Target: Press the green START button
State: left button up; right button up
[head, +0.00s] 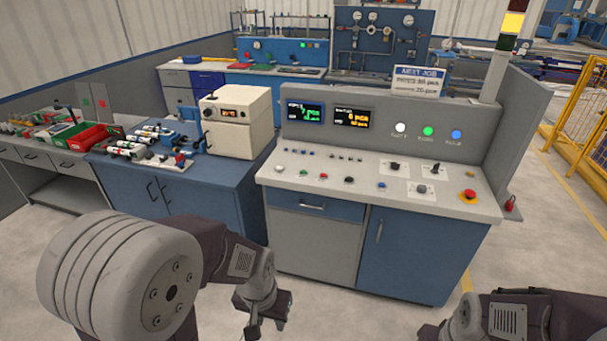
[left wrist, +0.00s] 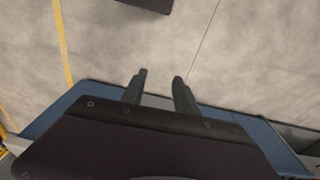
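The control console (head: 330,215) stands in front of me in the head view. The button labels are too small to read. My left gripper (head: 267,325) hangs low in front of the console, below its top and clear of the buttons. Its two fingers are apart and empty in the left wrist view (left wrist: 159,88). My right arm enters at the bottom right; its fingers are out of the frame.
A red emergency-stop knob (head: 469,196) sits at the console's right end. White, green (head: 428,131) and blue lamps are on the upright panel. A blue cabinet (head: 215,190) with a cream box (head: 238,122) adjoins on the left. Open floor lies right, before a yellow fence (head: 580,105).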

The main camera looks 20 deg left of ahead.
pick_arm(q)
grip_shut()
dwell(1.5)
